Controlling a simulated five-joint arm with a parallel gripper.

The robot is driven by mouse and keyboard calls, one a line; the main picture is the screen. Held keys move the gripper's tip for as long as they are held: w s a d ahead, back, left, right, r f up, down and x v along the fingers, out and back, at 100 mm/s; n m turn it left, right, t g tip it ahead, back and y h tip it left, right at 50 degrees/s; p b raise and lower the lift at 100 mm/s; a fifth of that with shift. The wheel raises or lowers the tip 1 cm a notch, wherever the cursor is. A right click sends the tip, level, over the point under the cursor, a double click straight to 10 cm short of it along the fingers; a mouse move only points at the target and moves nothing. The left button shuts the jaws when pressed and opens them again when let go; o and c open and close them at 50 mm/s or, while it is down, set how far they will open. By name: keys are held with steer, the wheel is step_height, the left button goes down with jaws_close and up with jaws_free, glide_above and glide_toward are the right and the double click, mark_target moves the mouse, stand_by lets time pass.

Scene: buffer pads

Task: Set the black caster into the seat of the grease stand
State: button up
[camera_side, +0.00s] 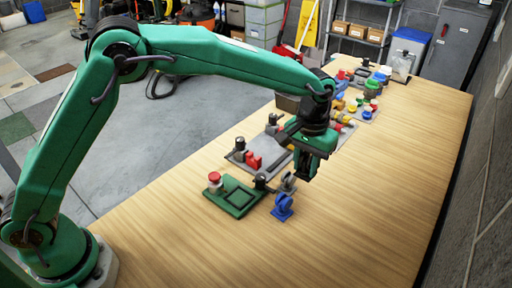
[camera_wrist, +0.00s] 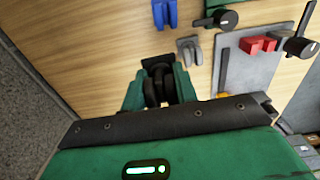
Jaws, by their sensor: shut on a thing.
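My gripper (camera_side: 306,170) points down above the bare wood, right of the small blue and grey pieces. In the wrist view its green fingers (camera_wrist: 158,92) are closed on the black caster (camera_wrist: 155,84), whose dark rounded parts show between them. In the side view the caster is hard to tell from the dark fingers. A green pad (camera_side: 238,205) with a square recess, a red-topped jar and a black knob lies to the left. A grey pad (camera_wrist: 262,72) lies behind it. I cannot tell which fixture is the grease stand.
A blue caster-like piece (camera_side: 283,207) and a small grey forked piece (camera_side: 288,183) stand beside the green pad. A red block (camera_side: 253,161) and black knob (camera_side: 240,144) are on the grey pad. More coloured parts line the table farther back. The right side is clear.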

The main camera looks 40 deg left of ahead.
steer(key=s+a+f, duration=0.1)
steer(key=s+a, duration=0.8)
steer(key=a, duration=0.4)
steer(key=shift+s+f, duration=0.3)
steer(key=shift+s, duration=0.1)
steer(key=shift+f, duration=0.1)
steer(key=shift+f, duration=2.7)
steer(key=shift+f, duration=1.15)
steer(key=o, duration=1.1)
steer(key=shift+c, duration=0.2)
